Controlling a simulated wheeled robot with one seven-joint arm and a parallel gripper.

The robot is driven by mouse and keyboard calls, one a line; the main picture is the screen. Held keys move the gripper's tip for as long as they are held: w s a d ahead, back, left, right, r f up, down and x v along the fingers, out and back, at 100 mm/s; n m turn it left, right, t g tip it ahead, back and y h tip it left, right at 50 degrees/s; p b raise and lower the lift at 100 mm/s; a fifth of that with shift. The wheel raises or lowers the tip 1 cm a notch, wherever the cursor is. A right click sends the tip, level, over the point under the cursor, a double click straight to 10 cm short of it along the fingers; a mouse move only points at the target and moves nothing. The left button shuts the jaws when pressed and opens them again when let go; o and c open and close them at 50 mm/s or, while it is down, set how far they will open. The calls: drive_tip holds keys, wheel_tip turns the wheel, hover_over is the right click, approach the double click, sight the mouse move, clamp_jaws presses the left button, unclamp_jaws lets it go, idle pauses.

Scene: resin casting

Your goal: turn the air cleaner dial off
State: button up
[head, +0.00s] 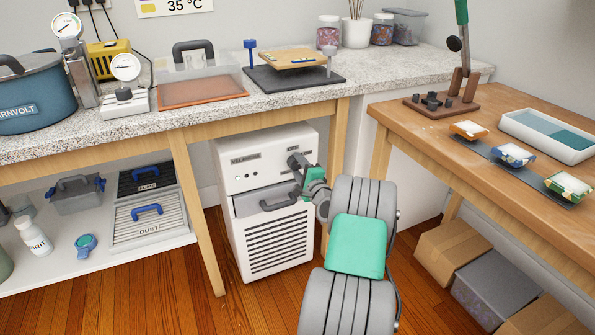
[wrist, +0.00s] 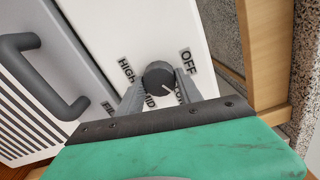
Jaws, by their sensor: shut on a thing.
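The air cleaner (head: 262,152) is a white cabinet with a louvred front under the bench in the head view. Its dark round dial (wrist: 158,75) shows in the wrist view, with HIGH, MID, LOW and OFF labels around it. The dial's white mark points toward the lower right of the picture, toward LOW, which is partly hidden by a finger. OFF (wrist: 187,62) is readable at the upper right. My gripper (wrist: 159,82) is at the panel with a finger on each side of the dial, shut on it. In the head view my gripper (head: 300,174) partly hides the panel.
A grey drawer with a dark handle (wrist: 45,75) sits beside the dial panel. A wooden bench leg (head: 199,215) stands left of the cleaner, another close on its right. The granite worktop (head: 205,112) is above. Boxes (head: 452,248) lie under the right table.

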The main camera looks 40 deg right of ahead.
drive_tip(key=n+b, duration=0.2)
drive_tip(key=n, duration=0.1)
drive_tip(key=shift+f+n, duration=0.1)
drive_tip(key=shift+n, duration=0.3)
drive_tip(key=n+b, duration=0.3)
drive_tip(key=shift+n, duration=0.3)
drive_tip(key=n+b, duration=0.2)
drive_tip(key=n, duration=0.1)
drive_tip(key=shift+b, duration=0.3)
drive_tip(key=shift+n+b, duration=0.55)
drive_tip(key=shift+n, duration=0.35)
drive_tip(key=shift+r, duration=0.25)
drive_tip(key=o, duration=1.4)
drive_tip(key=shift+c, duration=0.2)
drive_tip(key=shift+s, duration=0.1)
